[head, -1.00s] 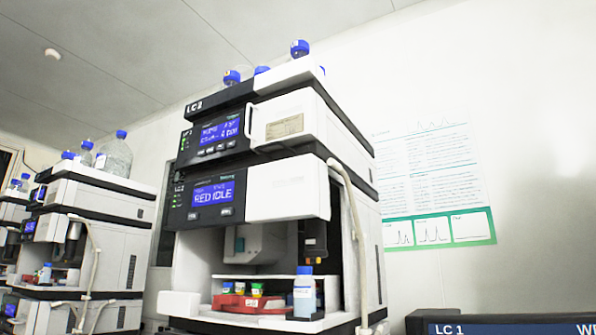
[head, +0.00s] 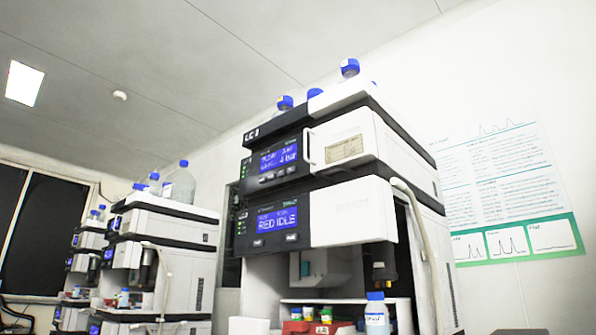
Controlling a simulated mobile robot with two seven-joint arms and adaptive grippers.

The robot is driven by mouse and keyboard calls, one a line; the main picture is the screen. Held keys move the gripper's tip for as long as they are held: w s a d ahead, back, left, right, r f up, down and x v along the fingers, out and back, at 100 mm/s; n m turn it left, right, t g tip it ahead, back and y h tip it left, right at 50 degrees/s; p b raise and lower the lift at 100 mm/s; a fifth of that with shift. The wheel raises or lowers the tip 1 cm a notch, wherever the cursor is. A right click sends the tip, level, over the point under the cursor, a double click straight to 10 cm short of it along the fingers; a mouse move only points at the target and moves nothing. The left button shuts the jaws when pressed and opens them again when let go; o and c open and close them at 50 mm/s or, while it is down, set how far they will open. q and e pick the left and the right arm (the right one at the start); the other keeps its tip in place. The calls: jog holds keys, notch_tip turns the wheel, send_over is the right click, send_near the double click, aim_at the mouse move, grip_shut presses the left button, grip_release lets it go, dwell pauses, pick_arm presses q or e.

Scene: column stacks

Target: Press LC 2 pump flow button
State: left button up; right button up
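The nearest column stack (head: 330,190) stands right of centre in the head view. Its top label starts with "LC", but I cannot read the number surely. The upper module has a blue display (head: 279,157) with blurred flow-like text and a row of small buttons (head: 279,176) below it. The lower module has a blue display (head: 277,222) reading "RED IDLE", with two small buttons (head: 292,238) below. Neither of my grippers is in view. Nothing touches the panels.
Blue-capped bottles (head: 349,68) stand on top of the stack. A capped bottle (head: 376,316) and red tray (head: 310,327) sit in its lower bay. More stacks (head: 165,245) stand farther left. A pale tube (head: 427,225) runs down the right side. A poster (head: 510,190) hangs behind.

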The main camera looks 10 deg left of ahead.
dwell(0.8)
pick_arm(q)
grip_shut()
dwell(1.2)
